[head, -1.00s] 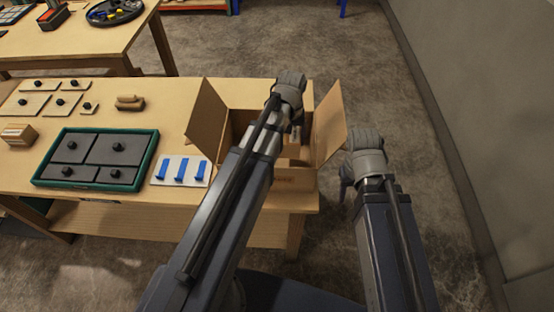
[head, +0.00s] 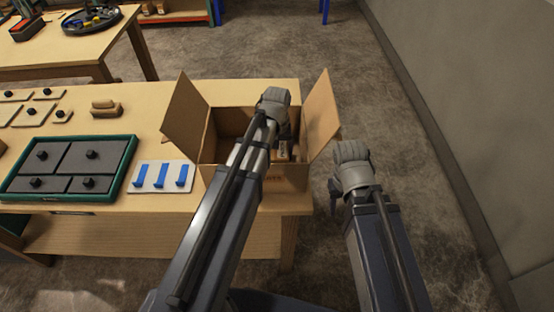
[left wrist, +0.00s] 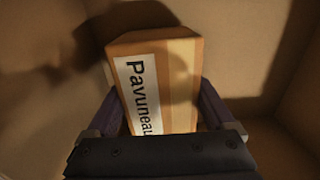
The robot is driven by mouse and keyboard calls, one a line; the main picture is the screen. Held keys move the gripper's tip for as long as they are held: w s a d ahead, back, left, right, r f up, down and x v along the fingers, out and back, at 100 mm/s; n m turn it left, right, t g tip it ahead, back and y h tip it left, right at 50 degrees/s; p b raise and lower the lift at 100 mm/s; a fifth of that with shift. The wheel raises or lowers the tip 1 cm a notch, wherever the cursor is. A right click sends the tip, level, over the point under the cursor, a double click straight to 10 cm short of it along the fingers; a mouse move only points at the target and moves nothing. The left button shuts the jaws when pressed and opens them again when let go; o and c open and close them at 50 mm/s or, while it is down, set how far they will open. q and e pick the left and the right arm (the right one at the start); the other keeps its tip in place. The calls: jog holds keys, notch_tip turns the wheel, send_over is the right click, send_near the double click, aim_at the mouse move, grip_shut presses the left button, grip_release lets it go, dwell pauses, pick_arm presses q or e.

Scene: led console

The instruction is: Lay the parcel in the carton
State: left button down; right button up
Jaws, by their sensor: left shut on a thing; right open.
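The parcel (left wrist: 165,80) is a tan box with a white label that reads "Pavuneau". In the left wrist view it sits between the fingers of my left gripper (left wrist: 165,112), which is shut on it. The carton (head: 290,178) stands open on the table, its side flaps spread. In the head view my left gripper (head: 275,125) is over and partly inside the carton, and the arm hides part of it. A bit of the parcel (head: 284,151) shows below the gripper. Whether the parcel touches the carton's floor (left wrist: 60,90) I cannot tell. My right gripper (head: 338,193) is open and empty, right of the carton.
On the table (head: 225,92) left of the carton are a white plate with blue strips (head: 161,177), a green tray with grey panels (head: 70,167) and a small wooden block (head: 105,109). The floor right of the carton is clear.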

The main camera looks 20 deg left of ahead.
pick_arm(q)
jog(key=shift+f, duration=0.35)
pick_arm(e)
jog(key=shift+f, duration=0.35)
pick_arm(q)
jog(key=shift+f, duration=0.15)
grip_release()
pick_arm(e)
jog(key=shift+f, duration=0.15)
pick_arm(q)
notch_tip(320, 180, up, 12)
jog(key=p, duration=1.2)
pick_arm(e)
notch_tip(320, 180, up, 12)
jog(key=shift+r, duration=0.2)
